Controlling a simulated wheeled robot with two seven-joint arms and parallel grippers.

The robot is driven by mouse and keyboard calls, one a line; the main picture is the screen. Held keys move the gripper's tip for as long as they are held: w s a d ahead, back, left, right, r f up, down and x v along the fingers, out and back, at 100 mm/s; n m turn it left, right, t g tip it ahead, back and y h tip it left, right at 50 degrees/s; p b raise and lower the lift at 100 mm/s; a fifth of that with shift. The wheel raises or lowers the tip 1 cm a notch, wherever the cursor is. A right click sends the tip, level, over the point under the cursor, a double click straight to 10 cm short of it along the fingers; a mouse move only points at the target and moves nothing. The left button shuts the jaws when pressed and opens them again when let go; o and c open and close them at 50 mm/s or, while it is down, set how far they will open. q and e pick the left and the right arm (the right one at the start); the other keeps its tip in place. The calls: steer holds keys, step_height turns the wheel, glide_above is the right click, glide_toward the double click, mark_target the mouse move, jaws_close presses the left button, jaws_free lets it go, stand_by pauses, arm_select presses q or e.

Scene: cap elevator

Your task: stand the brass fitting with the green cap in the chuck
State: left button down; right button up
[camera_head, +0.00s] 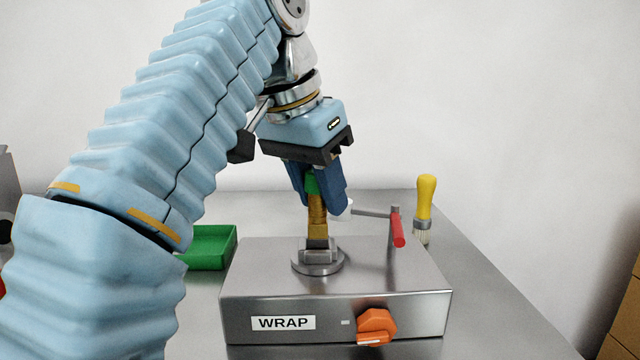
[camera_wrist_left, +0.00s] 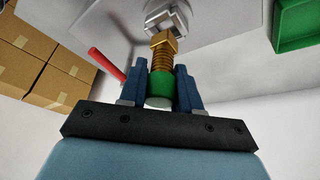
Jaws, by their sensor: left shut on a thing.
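The brass fitting (camera_head: 317,213) stands upright, with its green cap (camera_head: 312,184) at the top. My left gripper (camera_head: 325,195) is shut on the green cap from above. In the left wrist view the blue fingers of my left gripper (camera_wrist_left: 160,85) sit on both sides of the green cap (camera_wrist_left: 160,85), and the brass threads (camera_wrist_left: 162,60) run away from it. The chuck (camera_head: 318,256) is a grey metal holder on top of the steel box. The fitting's lower end is at the chuck's jaws; I cannot tell how deep it sits. My right gripper is not in view.
The steel box (camera_head: 270,280) carries a WRAP label, an orange knob (camera_head: 376,326) and a red-handled lever (camera_head: 398,228) right of the chuck. A green tray (camera_head: 210,247) lies to the left. A yellow-handled brush (camera_head: 424,200) stands behind at right.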

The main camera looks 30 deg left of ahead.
arm_select(q)
steer(key=shift+p, duration=0.6)
stand_by(0.8)
steer(key=shift+f+b, duration=0.8)
steer(key=shift+f, duration=0.35)
stand_by(0.4)
steer(key=c, duration=0.7)
jaws_free()
steer(key=shift+s, duration=0.1)
